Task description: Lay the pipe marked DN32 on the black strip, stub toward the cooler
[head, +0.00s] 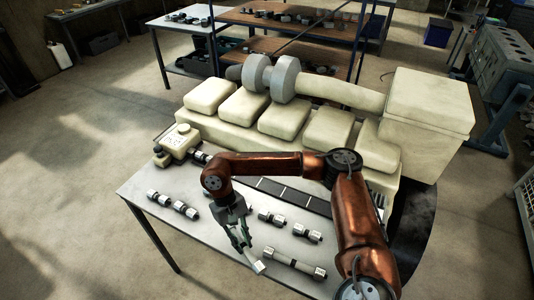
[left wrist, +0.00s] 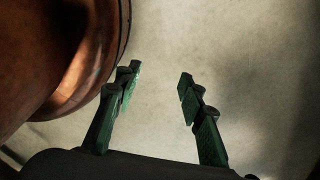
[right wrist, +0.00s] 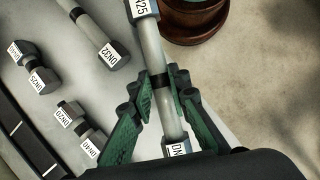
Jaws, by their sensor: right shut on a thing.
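The pipe marked DN32 (right wrist: 94,32) lies on the grey table with its label facing up; a long pipe near the table's front edge in the head view (head: 294,262) seems to be the same one. My right gripper (right wrist: 163,95) is shut on another pipe (right wrist: 152,50), whose label ends in 25, gripping its dark middle band. That pipe is tilted in the head view, near the front edge. The black strip (right wrist: 22,135) with white marks runs beside the engine; it shows partly behind my right arm in the head view (head: 290,194). My left gripper (left wrist: 160,78) is open and empty above bare floor.
Several short pipes lie on the table, including ones marked DN25 (right wrist: 36,72), DN20 (right wrist: 68,112) and DN40 (right wrist: 92,143).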

